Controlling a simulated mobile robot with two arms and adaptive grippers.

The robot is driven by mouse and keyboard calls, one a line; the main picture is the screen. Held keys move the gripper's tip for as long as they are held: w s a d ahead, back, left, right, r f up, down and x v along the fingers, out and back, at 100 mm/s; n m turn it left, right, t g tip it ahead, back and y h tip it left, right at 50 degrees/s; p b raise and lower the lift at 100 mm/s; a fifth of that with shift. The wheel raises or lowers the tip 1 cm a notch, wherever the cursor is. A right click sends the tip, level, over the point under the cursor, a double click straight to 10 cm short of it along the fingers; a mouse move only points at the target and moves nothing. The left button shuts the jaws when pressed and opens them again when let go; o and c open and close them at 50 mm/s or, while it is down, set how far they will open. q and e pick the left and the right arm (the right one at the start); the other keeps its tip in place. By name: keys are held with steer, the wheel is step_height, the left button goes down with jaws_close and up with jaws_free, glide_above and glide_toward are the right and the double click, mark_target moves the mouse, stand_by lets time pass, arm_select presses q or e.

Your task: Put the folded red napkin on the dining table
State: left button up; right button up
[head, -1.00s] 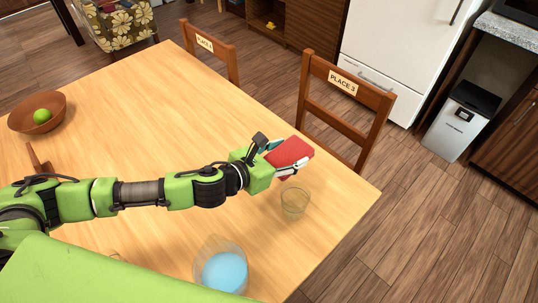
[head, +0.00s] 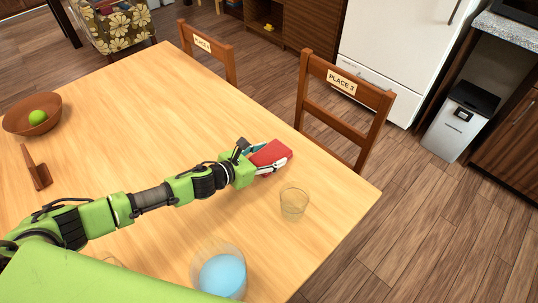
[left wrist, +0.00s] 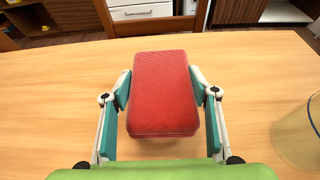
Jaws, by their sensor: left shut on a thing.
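The folded red napkin (head: 271,153) is a thick red block in the jaws of my left gripper (head: 264,158). It also shows in the left wrist view (left wrist: 161,92), gripped on both sides by the teal pads of the left gripper (left wrist: 163,100). In the head view it is over the wooden dining table (head: 165,115), near the edge by the PLACE 3 chair. A shadow lies under its near end in the wrist view. I cannot tell whether it touches the tabletop. My right gripper is not in view.
An empty clear glass (head: 294,203) stands near the gripper, close to the table's right edge. A pitcher with blue liquid (head: 221,275) is at the near edge. A brown bowl with a green fruit (head: 33,114) and a brown holder (head: 37,170) are at left. The table's middle is clear.

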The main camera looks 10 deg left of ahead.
arm_select(q)
steer(key=shift+f, duration=0.2)
steer(key=o, duration=1.6)
steer(key=shift+r, duration=0.15)
